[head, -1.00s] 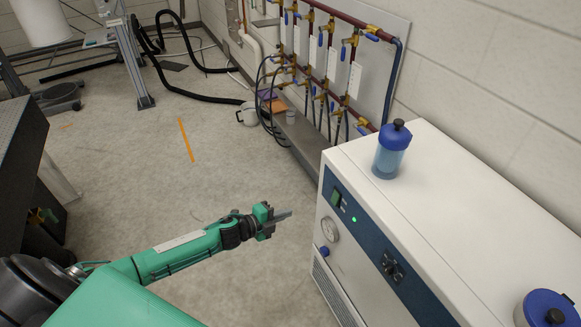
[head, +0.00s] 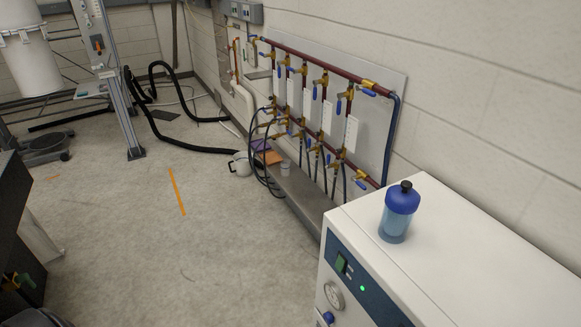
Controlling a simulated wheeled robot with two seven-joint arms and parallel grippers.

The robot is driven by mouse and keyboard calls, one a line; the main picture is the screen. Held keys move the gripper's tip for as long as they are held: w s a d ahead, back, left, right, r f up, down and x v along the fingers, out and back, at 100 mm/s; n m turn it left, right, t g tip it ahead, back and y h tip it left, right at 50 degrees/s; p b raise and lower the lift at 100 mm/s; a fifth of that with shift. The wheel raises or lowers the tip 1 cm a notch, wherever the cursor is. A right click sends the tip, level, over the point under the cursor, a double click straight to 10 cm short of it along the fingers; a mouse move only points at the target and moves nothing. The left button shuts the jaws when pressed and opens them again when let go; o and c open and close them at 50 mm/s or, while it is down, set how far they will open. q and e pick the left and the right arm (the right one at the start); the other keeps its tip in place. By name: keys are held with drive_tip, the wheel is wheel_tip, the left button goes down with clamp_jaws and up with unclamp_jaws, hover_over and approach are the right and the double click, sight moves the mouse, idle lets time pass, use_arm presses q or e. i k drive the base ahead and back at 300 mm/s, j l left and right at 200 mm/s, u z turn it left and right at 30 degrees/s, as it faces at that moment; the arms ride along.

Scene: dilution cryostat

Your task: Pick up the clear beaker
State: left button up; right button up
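A small, pale, see-through cup that looks like the clear beaker (head: 285,168) stands upright near the far end of the grey ledge (head: 308,200), below the valve panel. It is small in the head view, so its details are hard to tell. Neither of my grippers shows in the head view now.
A white jug (head: 240,164) and an orange item (head: 269,157) are beside the cup. A blue-lidded bottle (head: 397,214) stands on the white cabinet (head: 465,240) at right. Black hoses (head: 185,146) lie behind on the floor.

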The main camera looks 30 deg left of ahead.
sight(285, 168)
drive_tip(key=i+j+z, duration=0.1)
drive_tip(key=j, duration=0.2)
drive_tip(key=i+j+z, duration=0.1)
drive_tip(key=i+j, duration=0.3)
drive_tip(key=j, duration=0.3)
drive_tip(key=i+j+z, duration=0.15)
drive_tip(key=j, duration=0.2)
drive_tip(key=i+j+z, duration=0.1)
drive_tip(key=j, duration=0.25)
drive_tip(key=i+j+z, duration=0.1)
drive_tip(key=j, duration=0.3)
